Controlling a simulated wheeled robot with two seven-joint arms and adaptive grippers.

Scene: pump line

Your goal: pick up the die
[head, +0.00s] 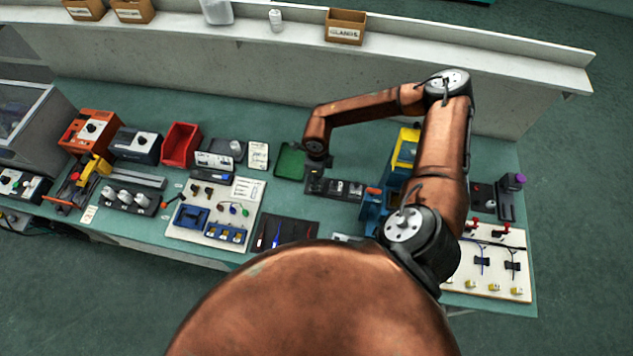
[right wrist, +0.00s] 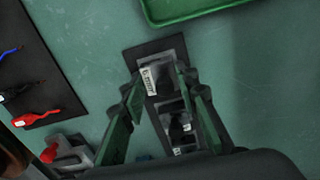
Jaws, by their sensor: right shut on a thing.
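The die (right wrist: 163,78) is a dark grey block with a small white label. In the right wrist view it sits at the far end of a black rack (right wrist: 137,54). My right gripper (right wrist: 164,79) has its two fingers on either side of the die and is shut on it. I cannot tell whether the die is clear of its slot. In the head view the rack (head: 350,189) lies on the green bench and my right gripper (head: 318,161) is over its left end, hiding the die. My left gripper is not in view.
More dark blocks (right wrist: 178,125) sit in the rack nearer my wrist. A green tray (head: 290,161) lies close by on the left. A dark mat with coloured tools (head: 284,232) is in front, and blue and yellow equipment (head: 405,150) stands to the right.

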